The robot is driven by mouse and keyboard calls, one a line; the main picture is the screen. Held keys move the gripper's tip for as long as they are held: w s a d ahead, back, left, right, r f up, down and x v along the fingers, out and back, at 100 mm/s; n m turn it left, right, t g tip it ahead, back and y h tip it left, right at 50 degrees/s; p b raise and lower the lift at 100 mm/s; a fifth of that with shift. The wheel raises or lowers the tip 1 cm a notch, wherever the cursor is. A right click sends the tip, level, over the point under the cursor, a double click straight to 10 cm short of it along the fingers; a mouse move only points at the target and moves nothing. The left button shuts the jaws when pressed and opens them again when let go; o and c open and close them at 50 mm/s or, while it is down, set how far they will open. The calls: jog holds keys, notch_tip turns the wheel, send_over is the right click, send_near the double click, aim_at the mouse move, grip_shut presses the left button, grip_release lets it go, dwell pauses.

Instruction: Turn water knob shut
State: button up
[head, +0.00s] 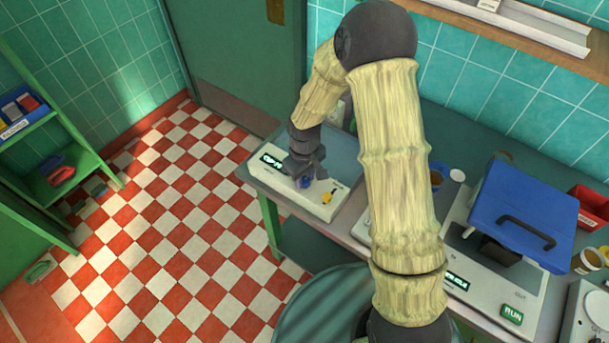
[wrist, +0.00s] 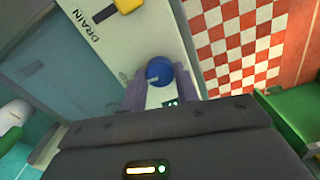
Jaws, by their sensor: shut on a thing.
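A blue round knob (wrist: 158,69) sits on a white panel box (head: 328,212) at the left end of the counter. It shows as a small blue patch in the head view (head: 305,182), mostly hidden by my gripper (head: 304,172). In the wrist view my gripper (wrist: 157,90) has one finger on each side of the knob and is shut on it. I cannot read a label for this knob. A yellow switch (wrist: 127,5) sits beside the word DRAIN on the same box, a short way from the knob.
A blue-lidded machine (head: 525,215) with a green RUN button stands at the right of the counter (head: 262,192). A red bin (head: 593,205) and cups are near it. A green shelf (head: 75,175) stands at the left wall. The checkered floor (head: 190,210) between is clear.

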aim_at(304, 179)
jog(key=shift+w+r+n, duration=0.1)
jog(key=shift+n, duration=0.3)
jog(key=o, duration=1)
jog(key=shift+c, duration=0.2)
notch_tip(304, 179, up, 17)
jog(key=b, duration=0.1)
jog(key=shift+r, duration=0.2)
